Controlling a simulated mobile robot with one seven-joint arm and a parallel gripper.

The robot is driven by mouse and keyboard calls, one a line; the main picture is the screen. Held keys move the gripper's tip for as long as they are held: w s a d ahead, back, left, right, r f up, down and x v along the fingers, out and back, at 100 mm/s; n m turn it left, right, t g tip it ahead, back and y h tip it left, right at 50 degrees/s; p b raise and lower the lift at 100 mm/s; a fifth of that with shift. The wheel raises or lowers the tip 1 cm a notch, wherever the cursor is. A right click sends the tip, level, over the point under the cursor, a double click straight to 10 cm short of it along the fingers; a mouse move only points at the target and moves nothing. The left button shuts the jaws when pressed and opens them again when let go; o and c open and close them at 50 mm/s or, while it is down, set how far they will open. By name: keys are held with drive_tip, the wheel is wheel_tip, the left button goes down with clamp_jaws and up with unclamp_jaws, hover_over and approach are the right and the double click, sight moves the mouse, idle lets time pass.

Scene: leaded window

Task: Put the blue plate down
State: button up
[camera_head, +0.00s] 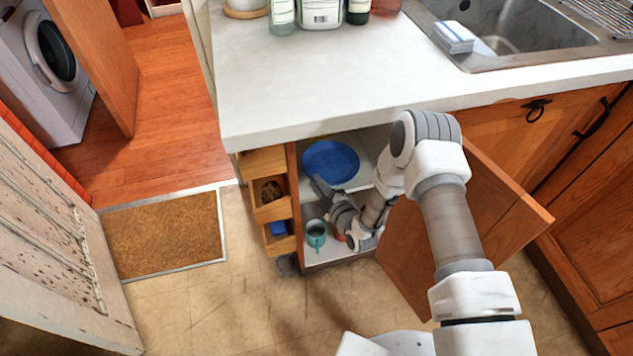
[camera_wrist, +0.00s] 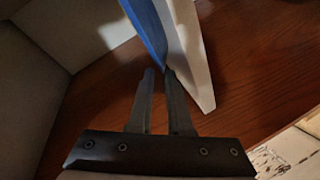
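The blue plate (camera_head: 330,162) is on the upper level inside the open base cabinet, and looks flat on the pale shelf (camera_head: 366,172) in the head view. In the wrist view the plate (camera_wrist: 146,28) shows edge-on as a blue strip beside the white shelf board (camera_wrist: 196,58). My gripper (camera_head: 318,186) is at the plate's near edge, inside the cabinet opening. In the wrist view my gripper's fingers (camera_wrist: 159,72) stand a little apart, with a narrow gap between them. The strip's lower end is at the fingertips; contact is unclear.
A teal mug (camera_head: 316,233) stands on the cabinet floor below, with a red item partly hidden behind my arm. The open cabinet door (camera_head: 478,225) is on the right. Narrow pull-out racks (camera_head: 268,190) stand on the left, and the countertop (camera_head: 300,80) hangs above.

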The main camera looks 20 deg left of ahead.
drive_tip(key=p+v, duration=0.2)
drive_tip(key=v, duration=0.9)
drive_tip(key=shift+d, duration=0.2)
drive_tip(key=shift+s, duration=0.15)
